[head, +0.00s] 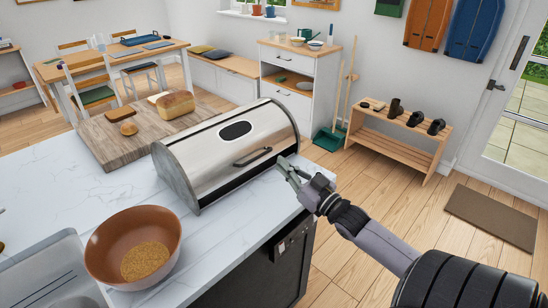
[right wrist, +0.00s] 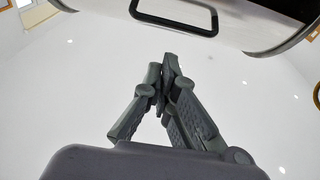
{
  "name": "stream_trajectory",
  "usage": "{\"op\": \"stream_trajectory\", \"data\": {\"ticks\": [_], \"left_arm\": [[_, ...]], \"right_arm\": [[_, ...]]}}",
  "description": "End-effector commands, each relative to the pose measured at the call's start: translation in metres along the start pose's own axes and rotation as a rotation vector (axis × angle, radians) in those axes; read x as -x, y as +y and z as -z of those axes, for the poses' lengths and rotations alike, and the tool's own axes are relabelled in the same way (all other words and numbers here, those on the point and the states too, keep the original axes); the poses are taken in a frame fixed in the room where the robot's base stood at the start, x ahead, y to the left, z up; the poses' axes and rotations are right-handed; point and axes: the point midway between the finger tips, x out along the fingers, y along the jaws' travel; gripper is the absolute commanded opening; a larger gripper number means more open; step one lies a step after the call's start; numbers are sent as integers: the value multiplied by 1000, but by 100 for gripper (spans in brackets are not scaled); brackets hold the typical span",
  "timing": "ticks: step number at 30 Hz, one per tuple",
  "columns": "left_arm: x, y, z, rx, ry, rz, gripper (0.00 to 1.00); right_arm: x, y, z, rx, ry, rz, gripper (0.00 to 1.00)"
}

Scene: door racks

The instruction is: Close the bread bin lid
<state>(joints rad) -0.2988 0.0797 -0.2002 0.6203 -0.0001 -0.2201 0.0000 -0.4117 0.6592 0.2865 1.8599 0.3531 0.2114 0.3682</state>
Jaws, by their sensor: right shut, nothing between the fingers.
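The bread bin (head: 178,182) is a silver roll-top box with a dark oval window, standing on the white marble counter. Its curved metal lid (head: 205,150) covers most of the front, with a dark bar handle (head: 252,157) low on it. I cannot tell whether the lid is fully down. The handle also shows at the top of the right wrist view (right wrist: 175,22). My right gripper (head: 287,168) is shut and empty, just right of the handle and apart from it. Its fingers also show in the right wrist view (right wrist: 165,75). My left gripper is not in view.
A brown bowl (head: 108,248) of grain stands on the counter at front left, beside a sink (head: 45,270). A wooden board (head: 95,135) with a bread loaf (head: 175,104) lies behind the bin. Open floor lies beyond the counter's right edge.

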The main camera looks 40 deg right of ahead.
Motion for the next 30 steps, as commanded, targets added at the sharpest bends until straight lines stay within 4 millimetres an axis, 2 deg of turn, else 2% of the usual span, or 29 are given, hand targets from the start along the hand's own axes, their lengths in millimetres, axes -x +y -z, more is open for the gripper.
{"op": "stream_trajectory", "data": {"ticks": [1, 7, 12, 15, 19, 23, 30], "left_arm": [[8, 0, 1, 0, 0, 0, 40], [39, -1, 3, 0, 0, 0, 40], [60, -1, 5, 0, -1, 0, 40], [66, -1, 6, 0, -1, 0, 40], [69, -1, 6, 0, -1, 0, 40], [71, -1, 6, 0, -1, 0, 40], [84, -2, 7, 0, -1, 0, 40]], "right_arm": [[-6, 5, 14, 1, -19, -14, 0], [-28, 23, 61, -11, -225, -77, 0], [-29, 13, 90, -11, -432, -46, 0], [-25, 4, 99, -3, -519, -13, 0], [-20, -3, 102, 5, -580, 13, 0], [-25, -4, 98, 4, -590, 17, 0], [-59, -4, 78, 1, -587, 15, 0]]}}
